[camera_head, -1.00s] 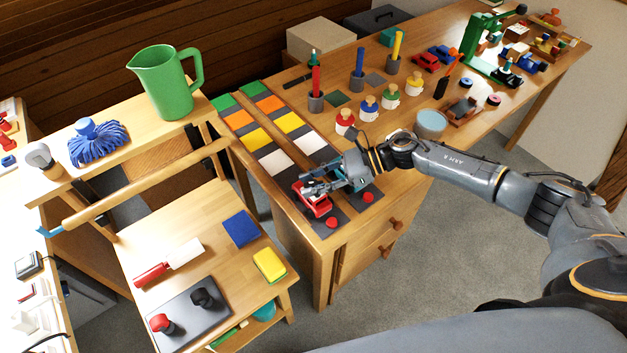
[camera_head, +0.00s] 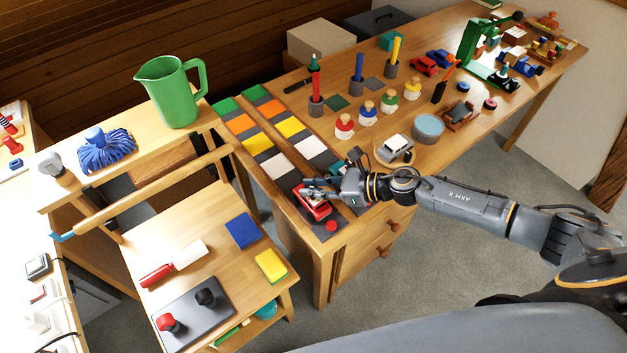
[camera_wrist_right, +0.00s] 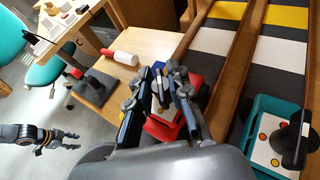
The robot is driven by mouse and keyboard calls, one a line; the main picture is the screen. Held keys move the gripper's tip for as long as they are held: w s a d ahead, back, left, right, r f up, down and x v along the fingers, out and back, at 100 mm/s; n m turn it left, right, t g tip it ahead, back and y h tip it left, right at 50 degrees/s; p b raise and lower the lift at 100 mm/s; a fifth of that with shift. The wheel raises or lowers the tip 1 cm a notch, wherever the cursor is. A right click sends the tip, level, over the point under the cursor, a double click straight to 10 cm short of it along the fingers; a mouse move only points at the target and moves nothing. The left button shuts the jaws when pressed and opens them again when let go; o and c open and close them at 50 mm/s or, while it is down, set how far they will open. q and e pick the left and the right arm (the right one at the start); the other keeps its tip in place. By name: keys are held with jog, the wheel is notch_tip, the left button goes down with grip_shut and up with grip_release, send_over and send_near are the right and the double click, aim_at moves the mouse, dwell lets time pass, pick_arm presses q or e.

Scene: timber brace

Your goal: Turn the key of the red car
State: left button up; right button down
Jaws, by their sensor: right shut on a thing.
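The red car (camera_head: 317,208) sits on a dark square at the near end of the workbench. My right gripper (camera_head: 310,191) is at the car, just above its upper side. In the right wrist view the right gripper (camera_wrist_right: 168,80) has its fingers close together over the red car (camera_wrist_right: 162,128). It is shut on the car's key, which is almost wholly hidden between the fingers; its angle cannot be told. My left gripper (camera_wrist_right: 68,141) shows in the right wrist view at lower left, open and empty, away from the car.
A red knob (camera_head: 331,227) is in front of the car. The lower side table (camera_head: 205,215) is to the left.

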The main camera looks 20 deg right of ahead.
jog(key=m+t+h+p, duration=0.1)
jog(key=p, duration=0.1)
jog(key=m+t+h+p, duration=0.1)
jog(key=m+h+p, duration=0.1)
jog(key=m+t+h+p, duration=0.1)
jog(key=m+t+p, duration=0.1)
jog(key=p, duration=0.1)
jog(key=shift+a+r, duration=0.1)
jog(key=shift+r, duration=0.2)
jog(key=shift+f+m+t+h+p, duration=0.25)
jog(key=shift+m+t+h+p, duration=0.45)
jog(key=shift+m+h+p, duration=0.6)
jog(key=c, duration=1.2)
grip_release()
jog(key=v, duration=1.2)
